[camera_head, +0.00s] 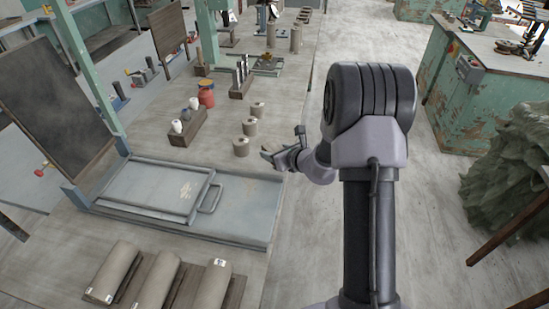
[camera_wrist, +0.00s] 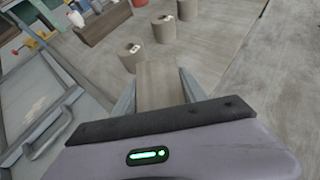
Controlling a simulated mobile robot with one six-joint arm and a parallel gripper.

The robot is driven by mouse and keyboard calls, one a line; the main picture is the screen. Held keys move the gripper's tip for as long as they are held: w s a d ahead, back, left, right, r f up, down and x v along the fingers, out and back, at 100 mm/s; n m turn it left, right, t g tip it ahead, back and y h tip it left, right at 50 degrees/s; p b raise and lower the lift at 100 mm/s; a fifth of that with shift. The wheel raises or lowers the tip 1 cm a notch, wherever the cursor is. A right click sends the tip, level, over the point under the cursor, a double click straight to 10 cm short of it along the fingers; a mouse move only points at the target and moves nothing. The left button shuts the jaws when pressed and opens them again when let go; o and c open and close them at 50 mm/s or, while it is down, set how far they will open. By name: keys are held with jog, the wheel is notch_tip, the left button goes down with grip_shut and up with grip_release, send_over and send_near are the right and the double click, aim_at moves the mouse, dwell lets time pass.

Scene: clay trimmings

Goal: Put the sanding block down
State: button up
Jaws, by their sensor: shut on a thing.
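My gripper (camera_head: 272,155) is over the grey workbench, left of my arm, near the bench's right edge. In the wrist view my gripper (camera_wrist: 158,88) is shut on a flat brown block, the sanding block (camera_wrist: 158,84), which sits between the two fingers. Its near end is hidden by my gripper's body. In the head view the block is too small and covered to make out clearly. I cannot tell whether it touches the bench top.
Several grey clay cylinders stand close ahead, the nearest one (camera_head: 241,146) just left of my gripper. A metal tray with a handle (camera_head: 240,215) lies to the left and nearer. Wooden racks with bottles (camera_head: 188,127) stand further left. Bare bench top (camera_wrist: 220,50) shows ahead and right.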

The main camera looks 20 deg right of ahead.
jog(key=shift+f+b, duration=0.45)
jog(key=shift+f, duration=0.75)
jog(key=o, duration=1.2)
jog(key=shift+r, duration=0.1)
